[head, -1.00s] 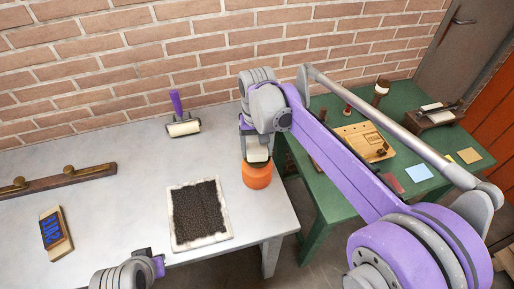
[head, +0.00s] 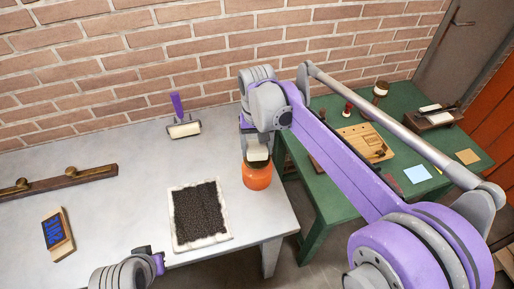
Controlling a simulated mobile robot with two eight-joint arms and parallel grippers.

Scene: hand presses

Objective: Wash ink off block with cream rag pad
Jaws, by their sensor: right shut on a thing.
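The block (head: 64,247) is pale wood with blue inked characters on its upper face. It lies on the grey table at the left front. My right gripper (head: 256,143) is shut on the cream rag pad (head: 257,154). The pad is held at the mouth of an orange jar (head: 257,177) near the table's right edge; I cannot tell whether it touches the jar's contents. My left gripper (head: 157,263) shows only in part at the front edge, well to the right of the block, and its fingers are not clear.
A dark, rough patch on a cream-edged slab (head: 179,240) lies mid-table. A purple-handled roller (head: 183,129) stands behind it. A brown bar with brass knobs (head: 95,174) lies at the left. A green table (head: 316,210) with a wooden board and cards stands right, partly behind my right arm.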

